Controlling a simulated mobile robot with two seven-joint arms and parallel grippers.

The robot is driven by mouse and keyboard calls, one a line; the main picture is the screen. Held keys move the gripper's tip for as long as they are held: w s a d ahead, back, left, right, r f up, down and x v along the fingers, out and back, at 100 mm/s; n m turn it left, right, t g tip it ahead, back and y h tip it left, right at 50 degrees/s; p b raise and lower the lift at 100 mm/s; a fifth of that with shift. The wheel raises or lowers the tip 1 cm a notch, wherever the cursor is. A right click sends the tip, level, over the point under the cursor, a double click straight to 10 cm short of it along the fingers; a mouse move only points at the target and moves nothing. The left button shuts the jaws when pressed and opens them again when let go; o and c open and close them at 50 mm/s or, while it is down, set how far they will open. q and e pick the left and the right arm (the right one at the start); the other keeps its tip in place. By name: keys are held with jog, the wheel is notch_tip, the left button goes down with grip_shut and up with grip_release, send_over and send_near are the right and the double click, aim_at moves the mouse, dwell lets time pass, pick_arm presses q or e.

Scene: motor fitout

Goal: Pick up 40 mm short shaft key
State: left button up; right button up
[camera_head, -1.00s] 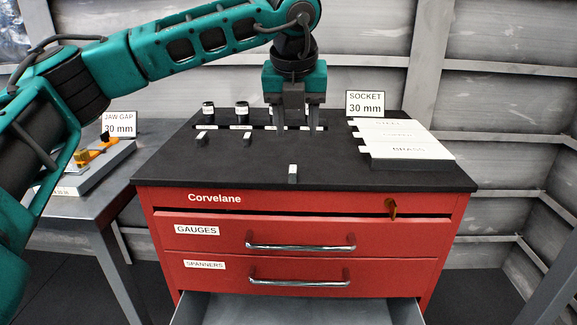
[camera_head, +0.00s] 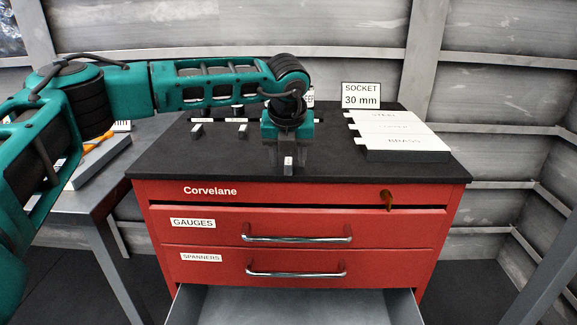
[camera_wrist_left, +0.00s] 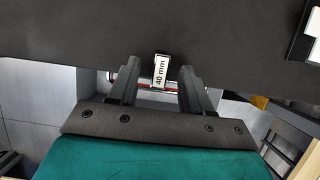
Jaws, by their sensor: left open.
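The 40 mm shaft key (camera_head: 288,162) stands near the front edge of the black cabinet top, a small block with a white label. In the left wrist view the label on the key (camera_wrist_left: 160,71) reads "40 mm". My left gripper (camera_head: 282,168) points down over it, with its fingers open. In the left wrist view the fingers of the left gripper (camera_wrist_left: 159,75) lie on either side of the key, with a gap to each. My right gripper is not in view.
Two other small labelled keys (camera_head: 196,128) (camera_head: 242,129) stand farther back on the cabinet top (camera_head: 340,170). Plates marked steel and brass (camera_head: 402,142) lie at right by the "SOCKET 30 mm" sign (camera_head: 361,96). The bottom drawer (camera_head: 290,307) is open. A side table (camera_head: 95,190) stands at left.

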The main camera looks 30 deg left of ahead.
pick_arm(q)
jog(key=shift+w+f, duration=0.1)
jog(key=shift+f, duration=0.25)
jog(key=shift+c, duration=0.4)
grip_shut()
jog(key=shift+r, duration=0.1)
